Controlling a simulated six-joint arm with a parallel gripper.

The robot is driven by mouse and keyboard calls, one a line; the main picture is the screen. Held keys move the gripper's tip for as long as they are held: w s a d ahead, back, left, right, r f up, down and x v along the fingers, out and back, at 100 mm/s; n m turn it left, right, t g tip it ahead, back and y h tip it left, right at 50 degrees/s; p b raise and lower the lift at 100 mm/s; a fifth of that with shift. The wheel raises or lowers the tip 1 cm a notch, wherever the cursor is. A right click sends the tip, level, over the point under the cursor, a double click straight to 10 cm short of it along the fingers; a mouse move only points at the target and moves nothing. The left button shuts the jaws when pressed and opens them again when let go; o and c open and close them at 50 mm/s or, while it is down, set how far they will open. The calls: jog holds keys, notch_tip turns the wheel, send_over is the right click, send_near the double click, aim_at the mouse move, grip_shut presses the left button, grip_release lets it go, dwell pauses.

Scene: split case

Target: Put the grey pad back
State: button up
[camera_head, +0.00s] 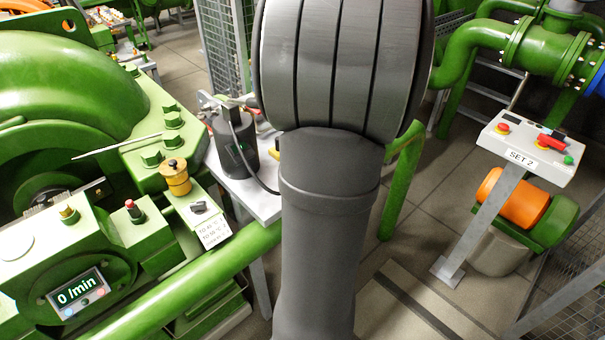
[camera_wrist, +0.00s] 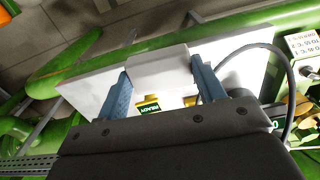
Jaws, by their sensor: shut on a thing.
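In the wrist view a pale grey block, which looks like the grey pad (camera_wrist: 158,66), sits between the two blue-grey fingers of my gripper (camera_wrist: 160,72). The fingers touch it at its two sides, so my gripper is shut on it. It appears over the pale bench top (camera_wrist: 86,90); I cannot tell whether it touches the bench. Just below it in that view is a small yellow part with a green READY display (camera_wrist: 149,107). In the head view my arm hides the gripper and the pad.
In the head view a black cylinder device (camera_head: 234,150) with a cable stands on the pale bench (camera_head: 264,207), left of my arm. A yellow-capped part (camera_head: 174,176) and green machinery (camera_head: 70,90) are further left. A SET 2 control box (camera_head: 530,150) stands on the right.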

jog(key=shift+s+d, duration=0.15)
jog(key=shift+s, duration=0.4)
jog(key=shift+s+f, duration=0.1)
jog(key=shift+f, duration=0.05)
jog(key=w+a+f, duration=0.1)
jog(key=a+f, duration=0.1)
jog(key=a, duration=0.1)
jog(key=w+a+f, duration=0.2)
jog(key=a, duration=0.1)
jog(key=w+a+f, duration=0.2)
jog(key=a, duration=0.2)
jog(key=shift+w+a+f, duration=0.1)
jog(key=shift+w+f, duration=0.05)
jog(key=shift+f, duration=2.25)
jog(key=o, duration=0.9)
jog(key=shift+f, duration=0.15)
